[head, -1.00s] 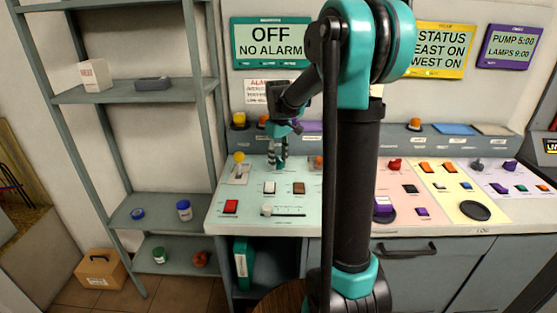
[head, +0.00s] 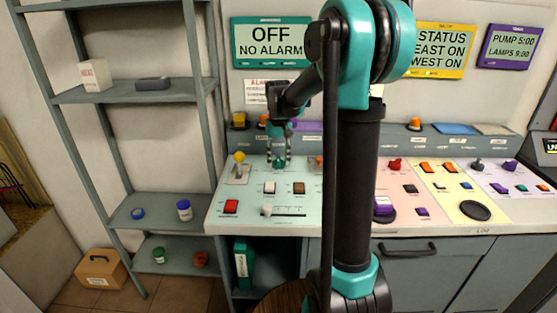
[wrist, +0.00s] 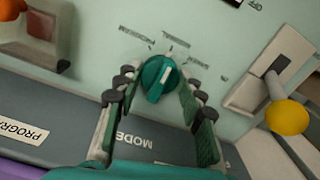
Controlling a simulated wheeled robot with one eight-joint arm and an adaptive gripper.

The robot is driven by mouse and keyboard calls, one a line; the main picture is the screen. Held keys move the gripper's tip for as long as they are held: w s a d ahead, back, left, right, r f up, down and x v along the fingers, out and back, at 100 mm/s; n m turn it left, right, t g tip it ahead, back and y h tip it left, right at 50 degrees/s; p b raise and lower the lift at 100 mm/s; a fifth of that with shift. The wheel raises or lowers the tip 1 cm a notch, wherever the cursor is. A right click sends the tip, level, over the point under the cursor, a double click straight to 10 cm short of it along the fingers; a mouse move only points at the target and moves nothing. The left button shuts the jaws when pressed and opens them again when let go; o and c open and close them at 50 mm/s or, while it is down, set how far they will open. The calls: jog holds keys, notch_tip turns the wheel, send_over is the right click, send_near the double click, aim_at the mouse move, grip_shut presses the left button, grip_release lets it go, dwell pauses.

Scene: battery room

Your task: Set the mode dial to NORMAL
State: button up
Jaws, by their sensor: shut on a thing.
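The mode dial is a round teal knob with a pale pointer mark, and it shows between my fingers in the wrist view (wrist: 158,78). It sits on the pale green panel (wrist: 215,45), with small labels around it that are too blurred to read surely. My gripper (wrist: 155,90) is shut on the dial, one finger on each side. The grey strip by the dial carries the label MODE (wrist: 134,140).
A yellow-knobbed lever (wrist: 286,117) stands close to the dial. A white switch (head: 269,188), a brown switch (head: 298,188), a red button (head: 231,206) and a slider (head: 284,210) lie nearer the console's front. A wall display (head: 271,42) reads OFF, NO ALARM.

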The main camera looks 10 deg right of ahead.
aim_at(279, 159)
dwell(0.4)
jog(key=o, duration=1.2)
jog(key=shift+c, duration=0.2)
notch_tip(279, 159, up, 12)
